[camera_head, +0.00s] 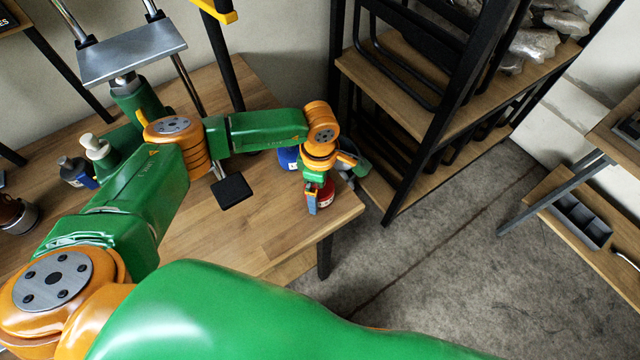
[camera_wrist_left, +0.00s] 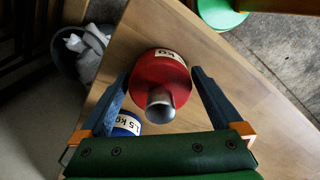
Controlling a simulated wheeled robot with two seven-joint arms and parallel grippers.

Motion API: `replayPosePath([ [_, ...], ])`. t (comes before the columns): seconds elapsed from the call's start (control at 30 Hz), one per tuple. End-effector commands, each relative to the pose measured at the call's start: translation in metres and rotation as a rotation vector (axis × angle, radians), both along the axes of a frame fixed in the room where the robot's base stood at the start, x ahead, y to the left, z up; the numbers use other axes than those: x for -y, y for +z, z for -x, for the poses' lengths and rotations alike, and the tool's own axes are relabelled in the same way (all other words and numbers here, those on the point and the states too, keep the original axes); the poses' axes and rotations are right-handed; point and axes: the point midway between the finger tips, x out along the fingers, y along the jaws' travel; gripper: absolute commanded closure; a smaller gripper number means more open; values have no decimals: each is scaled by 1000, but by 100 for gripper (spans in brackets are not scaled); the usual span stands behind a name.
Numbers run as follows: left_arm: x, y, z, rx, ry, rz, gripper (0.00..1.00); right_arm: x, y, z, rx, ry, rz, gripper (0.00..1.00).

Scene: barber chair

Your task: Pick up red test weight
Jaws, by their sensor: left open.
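The red test weight (camera_head: 327,193) stands on the wooden table near its right corner, partly hidden by my left gripper. In the left wrist view the red weight (camera_wrist_left: 158,72) shows a pale label and a grey metal knob. My left gripper (camera_head: 316,198) is at the weight, pointing down. In the wrist view its two dark fingers (camera_wrist_left: 160,78) are spread, one on each side of the weight, with visible gaps. Whether the fingertips reach below its top is hard to tell. My right gripper is not in view.
A blue weight (camera_wrist_left: 127,124) labelled 1.5 kg stands close beside the red one; it also shows in the head view (camera_head: 288,158). The table edge (camera_wrist_left: 255,85) is near. A bin with crumpled material (camera_wrist_left: 88,48) and a black shelf rack (camera_head: 440,110) stand beyond.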

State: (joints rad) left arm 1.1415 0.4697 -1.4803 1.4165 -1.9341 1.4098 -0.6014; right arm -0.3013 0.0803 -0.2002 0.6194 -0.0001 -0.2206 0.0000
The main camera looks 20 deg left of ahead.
Motion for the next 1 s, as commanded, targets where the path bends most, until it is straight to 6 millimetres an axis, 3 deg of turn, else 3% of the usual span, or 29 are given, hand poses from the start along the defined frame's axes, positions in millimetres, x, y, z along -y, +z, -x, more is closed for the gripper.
replayPosePath([
  [0.1, 0, -1, 0, 0, 0, 0, 0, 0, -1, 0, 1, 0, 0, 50],
  [0.13, 0, -1, 0, 0, 0, 0, 5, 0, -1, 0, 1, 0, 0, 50],
  [0.4, 0, 0, 0, -1, 1, 1, 78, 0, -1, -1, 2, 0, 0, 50],
  [0.5, 0, 0, 0, -1, 1, 1, 100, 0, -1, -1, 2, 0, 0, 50],
  [0.83, 1, 3, -1, 2, 1, 3, 100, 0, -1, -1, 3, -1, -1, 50],
  [1.0, 1, 16, -2, 5, 1, 3, 100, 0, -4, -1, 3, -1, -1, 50],
])
